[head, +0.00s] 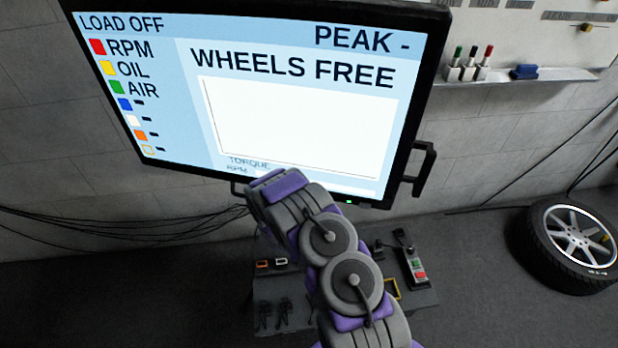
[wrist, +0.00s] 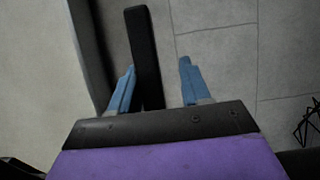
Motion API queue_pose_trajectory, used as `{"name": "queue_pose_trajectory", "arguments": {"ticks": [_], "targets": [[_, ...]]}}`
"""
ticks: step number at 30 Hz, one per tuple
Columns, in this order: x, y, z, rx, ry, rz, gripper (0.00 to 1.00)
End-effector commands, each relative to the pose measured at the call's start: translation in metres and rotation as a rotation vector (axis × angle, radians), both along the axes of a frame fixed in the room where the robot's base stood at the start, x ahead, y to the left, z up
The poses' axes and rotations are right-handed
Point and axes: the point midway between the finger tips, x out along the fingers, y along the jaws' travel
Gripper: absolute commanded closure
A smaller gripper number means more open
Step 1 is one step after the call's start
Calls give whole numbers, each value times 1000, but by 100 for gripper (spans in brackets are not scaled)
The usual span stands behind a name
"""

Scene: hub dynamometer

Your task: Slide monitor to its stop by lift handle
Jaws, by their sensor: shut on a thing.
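The monitor (head: 290,115) is a large dark-framed screen, tilted in the head view, reading "WHEELS FREE" and "LOAD OFF". A black handle (head: 426,168) sticks out from its lower right edge. Part of another dark handle (head: 238,188) shows below its lower left edge, beside my arm. In the wrist view, a black bar-like handle (wrist: 145,45) runs between the two blue fingers of my gripper (wrist: 158,65), close against the left finger. My gripper is shut on this handle, though a gap appears by the right finger. In the head view my arm hides the fingers.
A grey bench (head: 415,297) with a small button box (head: 416,268) stands below the monitor. Dark cables (head: 130,235) hang along the wall at left. A shelf (head: 520,76) with markers is at upper right.

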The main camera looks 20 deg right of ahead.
Motion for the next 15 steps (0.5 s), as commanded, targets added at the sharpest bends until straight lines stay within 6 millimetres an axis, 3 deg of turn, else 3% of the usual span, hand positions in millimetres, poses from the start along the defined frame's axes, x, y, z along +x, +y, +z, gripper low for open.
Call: {"name": "queue_pose_trajectory", "arguments": {"ticks": [3,15], "targets": [[0,0,-1,0,2,0,51],[-3,3,3,-1,-6,1,51]]}}
